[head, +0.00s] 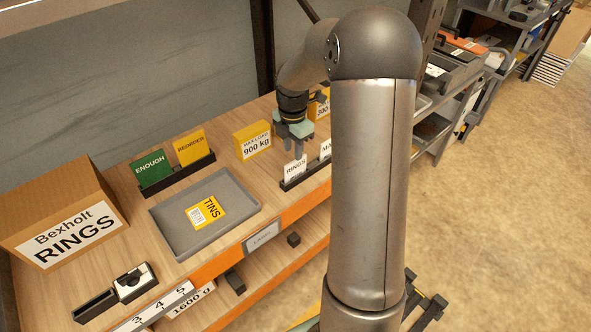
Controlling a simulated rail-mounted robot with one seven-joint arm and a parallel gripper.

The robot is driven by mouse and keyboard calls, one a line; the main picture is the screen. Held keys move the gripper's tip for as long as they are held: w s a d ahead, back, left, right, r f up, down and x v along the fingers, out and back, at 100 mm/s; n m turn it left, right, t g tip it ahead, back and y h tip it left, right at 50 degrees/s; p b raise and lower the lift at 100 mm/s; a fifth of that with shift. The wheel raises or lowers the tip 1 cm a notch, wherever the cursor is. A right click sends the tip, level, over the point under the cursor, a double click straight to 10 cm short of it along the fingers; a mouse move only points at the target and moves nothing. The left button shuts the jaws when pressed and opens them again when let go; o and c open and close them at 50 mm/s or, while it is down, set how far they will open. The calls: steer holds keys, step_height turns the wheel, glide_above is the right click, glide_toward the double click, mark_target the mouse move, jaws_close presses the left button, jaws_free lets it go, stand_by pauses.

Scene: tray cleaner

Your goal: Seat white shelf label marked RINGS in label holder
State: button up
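The white label marked RINGS (294,170) stands upright in a dark slotted rack (291,184) on the shelf, beside another white label (325,149) partly hidden by my arm. My gripper (294,152) points down right at the top of the RINGS label. I cannot tell whether its fingers are around the label or only above it, or whether they touch it. A grey label holder (262,236) is on the orange front edge of the shelf, left of the rack. Its faint lettering is too small to read surely.
A grey tray (166,225) holds a yellow TINS card (207,211). Green ENOUGH (152,167) and yellow REORDER (191,147) cards stand behind it. A Bexholt RINGS box (66,222) is at left; a yellow 900 kg block (252,140) stands behind the rack. My arm hides the right part.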

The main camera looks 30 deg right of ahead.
mark_target(295, 171)
steer(key=shift+s+d+f+p, duration=0.15)
steer(key=shift+f+p, duration=0.1)
steer(key=shift+f, duration=1.1)
steer(key=shift+d+f+p, duration=0.15)
steer(key=shift+f+p, duration=0.1)
steer(key=shift+f, duration=1.1)
jaws_close()
